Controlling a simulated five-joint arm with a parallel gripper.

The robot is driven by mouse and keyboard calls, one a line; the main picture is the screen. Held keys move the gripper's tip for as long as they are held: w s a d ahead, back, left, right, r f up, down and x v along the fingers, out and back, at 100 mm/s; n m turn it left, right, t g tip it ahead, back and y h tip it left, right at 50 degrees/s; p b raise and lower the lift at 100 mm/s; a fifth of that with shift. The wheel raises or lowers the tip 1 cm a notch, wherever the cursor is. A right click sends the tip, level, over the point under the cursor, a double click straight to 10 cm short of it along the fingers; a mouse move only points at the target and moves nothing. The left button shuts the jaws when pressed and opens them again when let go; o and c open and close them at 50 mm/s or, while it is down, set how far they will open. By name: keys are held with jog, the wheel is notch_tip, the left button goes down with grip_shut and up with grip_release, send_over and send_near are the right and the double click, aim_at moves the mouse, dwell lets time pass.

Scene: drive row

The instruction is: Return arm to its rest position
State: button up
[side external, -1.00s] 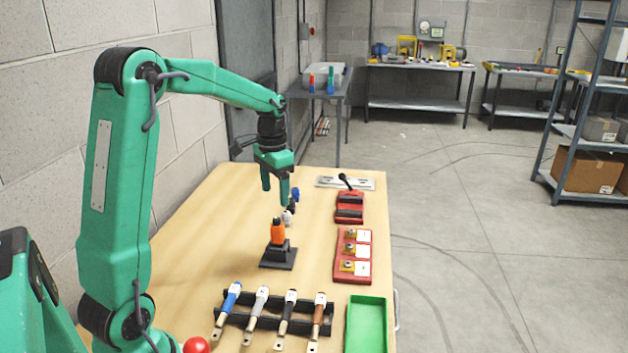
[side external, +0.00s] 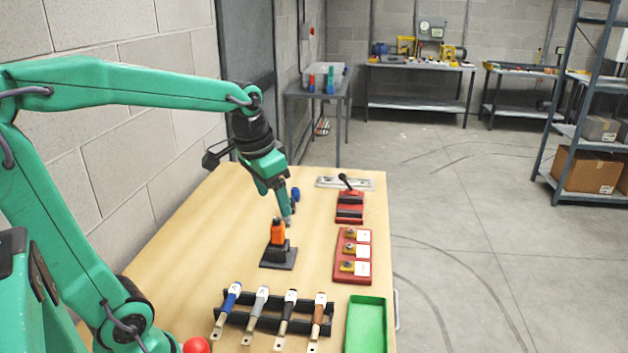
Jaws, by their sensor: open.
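My gripper (side external: 275,203) is open, with nothing seen between its fingers. It hangs tilted over the wooden workbench (side external: 205,235). One finger reaches down just behind and above an orange-topped piece (side external: 278,232) seated in a black block on a dark plate. From this angle I cannot tell the exact gap between them. A small blue-topped piece (side external: 295,195) stands behind the finger and is partly hidden by it. My arm reaches in from the left, with its forearm nearly level.
A black rack (side external: 262,318) holds several handled tools at the front. A green tray (side external: 366,325), a red base with yellow-and-white parts (side external: 352,255) and a red base with a black lever (side external: 349,208) line the right edge. A red ball (side external: 196,345) sits front left. The bench's left middle is clear.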

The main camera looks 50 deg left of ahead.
jog(key=s+d+t, duration=0.2)
jog(key=s+d, duration=0.5)
jog(key=s, duration=0.2)
jog(key=shift+f+t+h, duration=0.3)
jog(key=shift+f, duration=0.1)
